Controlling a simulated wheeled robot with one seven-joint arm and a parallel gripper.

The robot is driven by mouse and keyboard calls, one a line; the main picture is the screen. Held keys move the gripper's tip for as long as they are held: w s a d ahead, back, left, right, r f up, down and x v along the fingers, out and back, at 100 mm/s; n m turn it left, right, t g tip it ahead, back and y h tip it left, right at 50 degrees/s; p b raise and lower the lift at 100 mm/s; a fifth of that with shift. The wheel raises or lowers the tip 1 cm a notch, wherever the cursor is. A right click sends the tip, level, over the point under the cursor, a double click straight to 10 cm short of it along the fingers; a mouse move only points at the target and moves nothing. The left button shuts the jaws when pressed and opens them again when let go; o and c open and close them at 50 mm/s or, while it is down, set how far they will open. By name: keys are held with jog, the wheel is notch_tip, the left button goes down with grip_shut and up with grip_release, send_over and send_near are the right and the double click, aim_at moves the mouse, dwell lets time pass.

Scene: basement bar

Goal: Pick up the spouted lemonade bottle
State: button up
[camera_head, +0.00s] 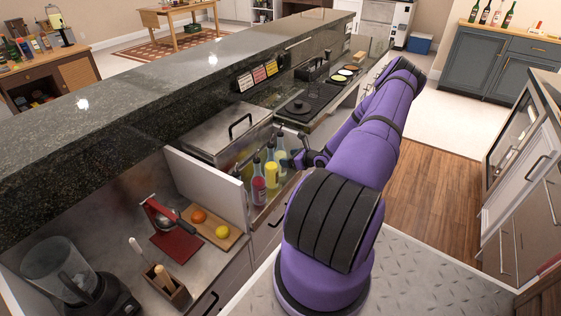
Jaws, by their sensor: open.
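Several spouted bottles stand upright in a group in the bar's recessed well. A red bottle (258,188) is nearest, a yellow bottle (271,176) is beside it, and a pale yellow bottle (281,163) is behind, closest to my gripper. Labels are too small to read, so I cannot tell for sure which is the lemonade. My gripper (297,159) is open at the right of the bottles, at about the height of their upper parts. The fingers are small and partly hidden by my purple arm; I cannot tell whether they touch or surround a bottle.
A white divider panel (206,187) stands left of the bottles, and a steel lidded bin (228,133) behind them. The raised granite counter (150,83) runs along the back. A cutting board (221,238) with fruit lies left. Wooden floor (440,190) is clear at right.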

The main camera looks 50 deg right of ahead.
aim_at(285, 155)
jog(key=shift+r+x, duration=0.15)
jog(key=shift+x, duration=1.2)
jog(key=shift+r+x, duration=0.2)
jog(key=shift+x, duration=1.1)
jog(key=shift+w, duration=0.15)
jog(key=c, duration=1.1)
jog(key=shift+d+r, duration=0.1)
jog(key=shift+r, duration=0.05)
notch_tip(285, 155, up, 18)
jog(key=shift+f, duration=0.1)
